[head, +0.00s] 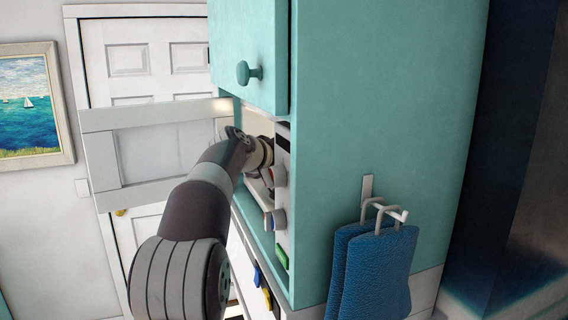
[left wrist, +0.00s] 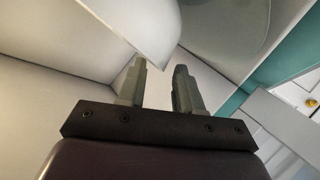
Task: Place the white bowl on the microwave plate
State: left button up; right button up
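My left arm comes in from the left in the head view and reaches into the open microwave (head: 284,190); its gripper is hidden there by the arm and the cabinet. In the left wrist view my left gripper (left wrist: 159,75) has its two fingers apart. The white bowl (left wrist: 145,25) is just beyond the fingertips, its lower edge near the gap between them; I cannot tell whether it touches a finger. The grey, glassy microwave plate (left wrist: 228,30) shows beside the bowl at the upper right. The bowl and plate are hidden in the head view. My right gripper is not in view.
The microwave door (head: 150,155) stands open to the left. Teal cabinet walls (head: 385,100) surround the microwave, with a closed upper cabinet door (head: 245,40) above. Blue towels (head: 370,270) hang on the cabinet side. Pale interior walls (left wrist: 45,60) lie close to the left gripper.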

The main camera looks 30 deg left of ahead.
pick_arm(q)
jog(key=b+v, duration=0.3)
jog(key=v, duration=0.1)
jog(key=shift+s, duration=0.45)
jog(key=v, duration=0.7)
jog(key=shift+r, duration=0.25)
jog(key=shift+w+f, duration=0.15)
